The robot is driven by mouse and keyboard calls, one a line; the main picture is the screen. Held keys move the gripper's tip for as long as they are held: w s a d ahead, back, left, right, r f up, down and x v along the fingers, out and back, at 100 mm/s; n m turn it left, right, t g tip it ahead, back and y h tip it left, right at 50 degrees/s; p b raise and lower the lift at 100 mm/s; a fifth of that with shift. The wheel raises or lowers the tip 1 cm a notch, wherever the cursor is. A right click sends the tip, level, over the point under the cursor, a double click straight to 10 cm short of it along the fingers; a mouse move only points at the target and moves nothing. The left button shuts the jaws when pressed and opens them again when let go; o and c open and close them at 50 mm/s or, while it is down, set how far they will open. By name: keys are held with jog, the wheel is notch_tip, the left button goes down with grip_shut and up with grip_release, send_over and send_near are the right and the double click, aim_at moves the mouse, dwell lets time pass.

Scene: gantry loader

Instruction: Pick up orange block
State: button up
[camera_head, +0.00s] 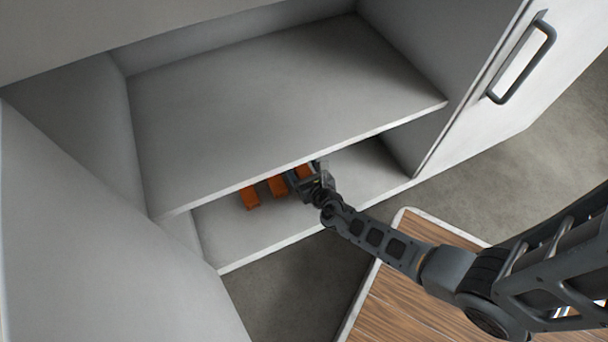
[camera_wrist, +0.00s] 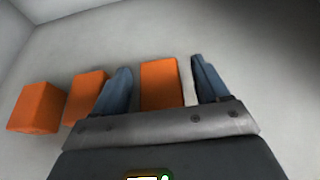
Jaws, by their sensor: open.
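Three orange blocks stand in a row on the cabinet's lower shelf. In the wrist view the right orange block (camera_wrist: 161,84) lies between the two open fingers of my gripper (camera_wrist: 160,82), with a gap to the right finger. The middle orange block (camera_wrist: 85,96) is just outside the left finger, and the left orange block (camera_wrist: 36,108) is farther left. In the head view my gripper (camera_head: 308,183) reaches under the upper shelf. The left block (camera_head: 249,197), middle block (camera_head: 277,186) and part of the right block (camera_head: 304,171) show there.
The upper shelf (camera_head: 260,100) is empty and overhangs the blocks. The lower shelf (camera_head: 365,172) is bare to the right of my gripper. An open door with a handle (camera_head: 523,62) stands at the right. A wood-topped surface (camera_head: 410,295) is below my arm.

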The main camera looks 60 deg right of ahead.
jog(key=shift+c, duration=0.3)
jog(key=c, duration=1)
jog(key=shift+r, duration=0.1)
jog(key=shift+c, duration=0.2)
